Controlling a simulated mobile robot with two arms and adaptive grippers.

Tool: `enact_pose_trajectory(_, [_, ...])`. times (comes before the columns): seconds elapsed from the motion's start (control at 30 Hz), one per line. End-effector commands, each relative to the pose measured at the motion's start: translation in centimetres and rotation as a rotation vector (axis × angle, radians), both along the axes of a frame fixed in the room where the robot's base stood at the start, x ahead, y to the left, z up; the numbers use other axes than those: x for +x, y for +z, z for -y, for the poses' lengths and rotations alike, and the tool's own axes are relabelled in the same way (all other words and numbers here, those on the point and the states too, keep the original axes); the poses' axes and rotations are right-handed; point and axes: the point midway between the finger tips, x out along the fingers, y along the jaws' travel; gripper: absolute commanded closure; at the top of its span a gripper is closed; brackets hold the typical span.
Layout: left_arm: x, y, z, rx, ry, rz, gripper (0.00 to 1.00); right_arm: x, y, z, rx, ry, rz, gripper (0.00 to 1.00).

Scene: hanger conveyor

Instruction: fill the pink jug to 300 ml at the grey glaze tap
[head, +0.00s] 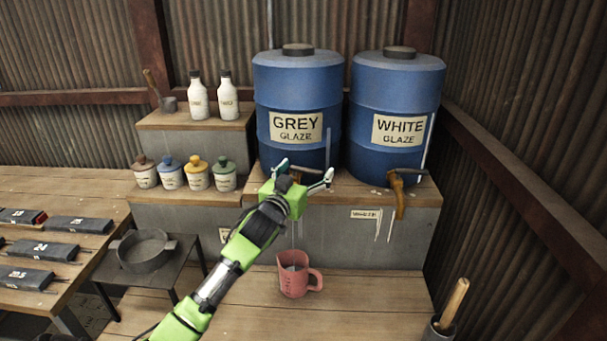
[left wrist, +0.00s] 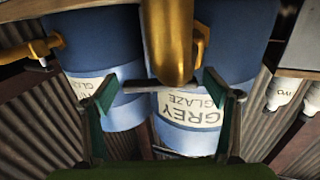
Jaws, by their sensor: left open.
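The blue drum labelled grey glaze (head: 298,95) stands on the wooden step. Its tap is mostly hidden behind my left gripper (head: 306,171) in the head view. In the left wrist view, the brass grey glaze tap (left wrist: 168,40) and its dark lever (left wrist: 148,87) show between the two spread fingers. My left gripper is open, with its fingers at either side of the lever. I cannot tell if they touch it. The pink jug (head: 291,285) stands upright on the lower bench below this tap, handle to the right. Something greyish shows inside; its level is unreadable.
The white glaze drum (head: 397,110) and its tap (head: 398,190) are at the right. Lidded pots (head: 197,175) and white bottles (head: 199,98) stand at the left. A sieve (head: 142,250) sits on a dark stand. A wooden-handled tool (head: 455,300) is at the lower right.

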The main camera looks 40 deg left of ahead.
Motion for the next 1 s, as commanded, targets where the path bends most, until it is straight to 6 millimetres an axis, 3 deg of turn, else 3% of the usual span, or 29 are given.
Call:
enact_pose_trajectory(0.17, [-1.6, -0.2, 0.4, -0.001, -0.001, -0.002, 0.19, 0.0, 0.0, -0.1, 0.001, -0.001, 0.001, 0.68])
enact_pose_trajectory(0.6, [-9.8, -0.2, 2.2, 0.0, -0.001, -0.002, 0.19, 0.0, 0.0, -0.3, 0.003, -0.002, 0.0, 0.68])
enact_pose_trajectory(0.8, [-11.4, -0.1, 2.5, -0.001, 0.0, -0.001, 0.19, 0.0, 0.0, -0.3, 0.003, -0.002, 0.0, 0.68])
enact_pose_trajectory(1.0, [-11.7, -0.1, 2.5, 0.0, 0.0, -0.001, 0.19, 0.0, 0.0, -0.3, 0.003, -0.002, 0.0, 0.68])
